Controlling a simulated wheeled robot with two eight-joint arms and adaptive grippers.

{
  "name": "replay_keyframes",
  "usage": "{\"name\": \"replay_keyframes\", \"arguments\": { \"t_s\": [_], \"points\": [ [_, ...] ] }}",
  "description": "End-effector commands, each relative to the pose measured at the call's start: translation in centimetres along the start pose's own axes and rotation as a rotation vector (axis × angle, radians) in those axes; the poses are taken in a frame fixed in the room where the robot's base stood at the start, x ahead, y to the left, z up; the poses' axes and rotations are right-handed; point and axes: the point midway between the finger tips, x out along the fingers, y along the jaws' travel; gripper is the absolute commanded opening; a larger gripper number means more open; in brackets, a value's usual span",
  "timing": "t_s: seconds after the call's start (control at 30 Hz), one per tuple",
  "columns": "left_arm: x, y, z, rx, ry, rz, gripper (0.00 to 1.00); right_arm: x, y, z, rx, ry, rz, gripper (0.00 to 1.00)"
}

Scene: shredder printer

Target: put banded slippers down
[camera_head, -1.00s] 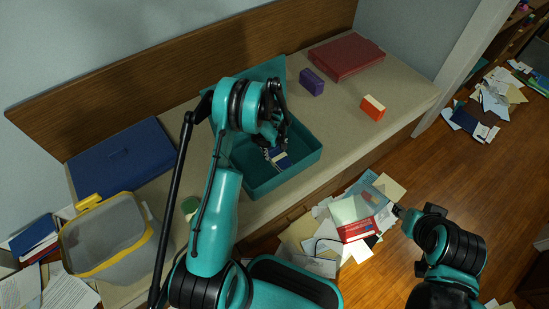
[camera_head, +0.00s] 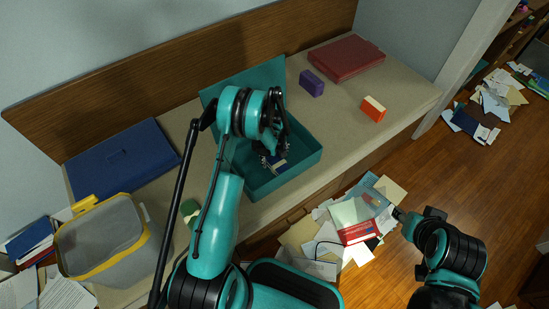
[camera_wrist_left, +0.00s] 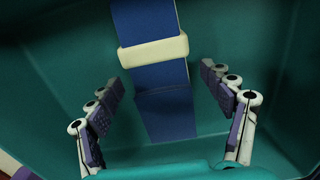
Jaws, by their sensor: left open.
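The banded slippers (camera_head: 279,164), dark blue with a cream band, lie in the open teal box (camera_head: 297,172) on the bench. In the left wrist view the blue slippers (camera_wrist_left: 160,93) and their cream band (camera_wrist_left: 153,52) run between my spread fingers, with visible gaps on both sides. My left gripper (camera_head: 272,149) is open, reaching down into the box, and partly hides the slippers in the head view. It also shows in the left wrist view (camera_wrist_left: 163,112). My right gripper (camera_head: 400,213) is small at the lower right, away from the box; its jaws are unclear.
A purple block (camera_head: 311,83), an orange-and-cream block (camera_head: 373,109) and a red case (camera_head: 346,58) stand on the bench to the right. A blue case (camera_head: 122,160) and a grey bin with yellow rim (camera_head: 103,240) are to the left. Papers (camera_head: 352,215) cover the floor in front.

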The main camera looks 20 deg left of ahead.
Motion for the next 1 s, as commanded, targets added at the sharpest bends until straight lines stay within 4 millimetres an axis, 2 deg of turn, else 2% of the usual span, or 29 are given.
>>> {"name": "replay_keyframes", "arguments": {
  "t_s": [0.17,0.6,0.87,0.97,1.0],
  "points": [
    [-1.0,0.0,0.0,0.000,0.000,0.000,0.80,-0.3,0.0,-0.2,0.000,0.000,0.000,0.40],
    [-10.1,0.0,0.0,0.000,0.000,0.000,0.80,-3.1,0.0,-2.2,0.000,0.000,0.000,0.40],
    [-12.9,0.0,0.1,0.009,0.004,0.004,0.80,-3.6,0.0,-2.6,0.000,0.000,0.000,0.40],
    [-15.4,0.1,0.6,0.050,0.020,0.022,0.80,-3.6,0.0,-2.6,0.000,0.000,0.000,0.40],
    [-16.9,0.1,0.9,0.078,0.031,0.035,0.80,-3.6,0.0,-2.5,0.000,0.000,0.000,0.40]
  ]
}}
